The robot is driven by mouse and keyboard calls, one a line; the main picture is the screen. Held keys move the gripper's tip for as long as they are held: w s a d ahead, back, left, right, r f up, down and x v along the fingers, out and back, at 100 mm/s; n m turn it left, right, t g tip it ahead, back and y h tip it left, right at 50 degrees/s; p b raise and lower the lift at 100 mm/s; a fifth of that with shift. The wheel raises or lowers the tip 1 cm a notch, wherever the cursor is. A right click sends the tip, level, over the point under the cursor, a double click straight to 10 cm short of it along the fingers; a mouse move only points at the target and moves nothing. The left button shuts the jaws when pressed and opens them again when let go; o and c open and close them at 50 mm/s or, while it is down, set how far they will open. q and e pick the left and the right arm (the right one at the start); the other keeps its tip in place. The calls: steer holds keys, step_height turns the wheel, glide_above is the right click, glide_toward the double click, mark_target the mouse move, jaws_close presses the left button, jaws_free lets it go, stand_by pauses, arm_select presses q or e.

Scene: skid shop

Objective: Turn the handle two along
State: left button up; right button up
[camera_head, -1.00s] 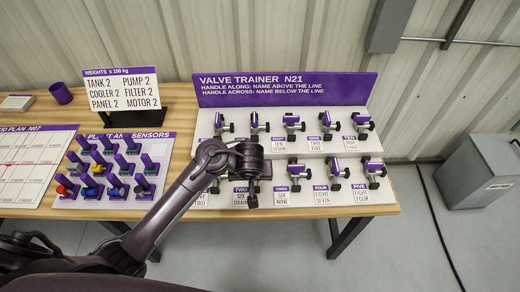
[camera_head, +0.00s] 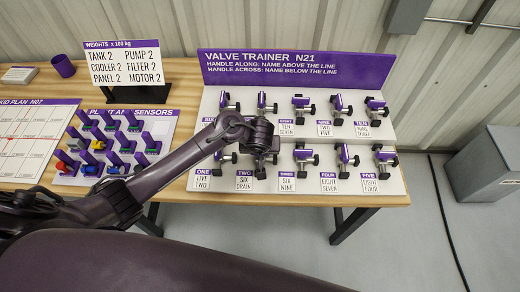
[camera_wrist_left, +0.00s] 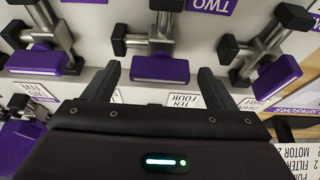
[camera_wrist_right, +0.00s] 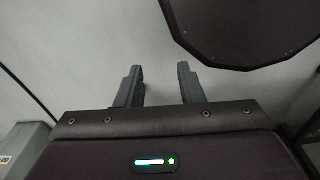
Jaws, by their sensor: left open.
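The valve trainer board (camera_head: 395,190) carries two rows of valves with purple handles and name labels. The purple TWO label (camera_head: 245,173) is in the front row; it also shows upside down in the left wrist view (camera_wrist_left: 211,5). The valve beside it has a purple handle (camera_wrist_left: 160,69), lying crosswise in the left wrist view. My left gripper (camera_wrist_left: 157,82) is open, with one finger on each side of this handle; contact cannot be told. In the head view my left gripper (camera_head: 261,172) hides most of that valve. My right gripper (camera_wrist_right: 160,85) is open and empty over the floor.
Neighbouring valves stand close on both sides, one with a purple handle (camera_wrist_left: 276,76) and another with a purple handle (camera_wrist_left: 37,63). A weights sign (camera_head: 123,65), a sensor board (camera_head: 78,180) and a purple cup (camera_head: 63,67) are on the left. A grey bin (camera_head: 485,165) stands right.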

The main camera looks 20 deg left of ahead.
arm_select(q)
steer(key=c, duration=1)
arm_select(e)
steer(key=shift+s+a, duration=0.1)
steer(key=shift+s, duration=0.45)
